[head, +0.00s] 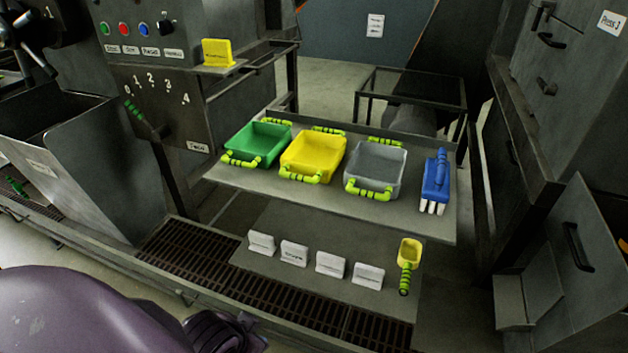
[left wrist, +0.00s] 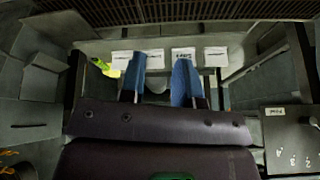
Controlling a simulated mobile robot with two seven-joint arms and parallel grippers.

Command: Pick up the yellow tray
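The yellow tray (head: 313,155) sits on a grey shelf (head: 250,183) in the head view, upright and seemingly empty. It has a lime-green handle at its front and another at its back. It stands between a green tray (head: 257,144) on its left and a grey tray (head: 375,168) on its right. My left gripper (left wrist: 161,72) shows in the left wrist view with its two blue fingers apart and nothing between them. The yellow tray is not visible in that view. My right gripper is in neither view.
A blue brush (head: 435,182) stands at the shelf's right end. Below are several white label cards (head: 293,254) and a yellow scoop (head: 411,251) with a green handle. A control panel (head: 147,50) with a lever is at the left. A metal grate (head: 200,252) runs along the front.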

